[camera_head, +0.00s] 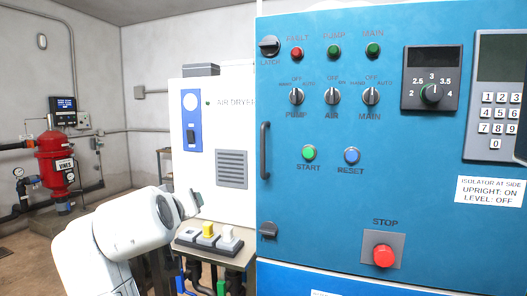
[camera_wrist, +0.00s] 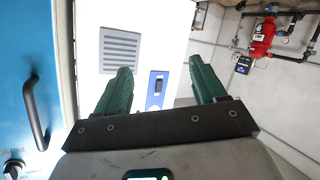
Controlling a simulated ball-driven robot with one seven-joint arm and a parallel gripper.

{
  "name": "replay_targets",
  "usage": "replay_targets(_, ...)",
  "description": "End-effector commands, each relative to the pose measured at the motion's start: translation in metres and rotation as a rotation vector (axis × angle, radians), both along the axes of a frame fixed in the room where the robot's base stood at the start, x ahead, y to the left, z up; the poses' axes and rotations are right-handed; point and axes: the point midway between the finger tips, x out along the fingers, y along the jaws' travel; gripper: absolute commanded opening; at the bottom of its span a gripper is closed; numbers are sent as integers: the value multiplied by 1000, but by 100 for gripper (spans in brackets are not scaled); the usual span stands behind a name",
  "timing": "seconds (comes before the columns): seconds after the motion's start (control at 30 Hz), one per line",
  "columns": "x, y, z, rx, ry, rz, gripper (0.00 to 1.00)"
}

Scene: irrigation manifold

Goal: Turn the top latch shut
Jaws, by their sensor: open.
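The top latch (camera_head: 270,46) is a dark knob at the upper left corner of the blue panel (camera_head: 330,210), above the word LATCH. Its exact angle is hard to tell. A similar lower latch (camera_head: 268,229) sits near the panel's lower left edge. My gripper (camera_head: 188,204) is in front of the white cabinet, left of the blue panel and well below the top latch. In the wrist view my gripper (camera_wrist: 160,64) has its green fingers spread wide with nothing between them. That view appears upside down; a dark knob (camera_wrist: 14,167), seemingly the top latch, is partly cut off at lower left.
A dark vertical handle (camera_head: 265,150) stands out from the panel's left edge between the latches. Several switches and buttons lie right of it, with a red stop button (camera_head: 384,256) low down. A small bench with push blocks (camera_head: 208,238) is beside my arm.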

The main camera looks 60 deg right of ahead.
Motion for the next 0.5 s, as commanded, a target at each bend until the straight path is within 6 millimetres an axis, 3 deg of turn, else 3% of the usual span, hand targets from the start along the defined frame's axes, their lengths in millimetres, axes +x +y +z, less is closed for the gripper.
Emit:
replay_targets(0.03, -1, -2, 35, -22, -53, -34, 70)
replay_targets(0.1, -7, -5, 79, -52, -114, -88, 70)
replay_targets(0.3, -47, -12, 199, -119, -275, -250, 70)
replay_targets(0.5, -103, -15, 290, -155, -392, -392, 70)
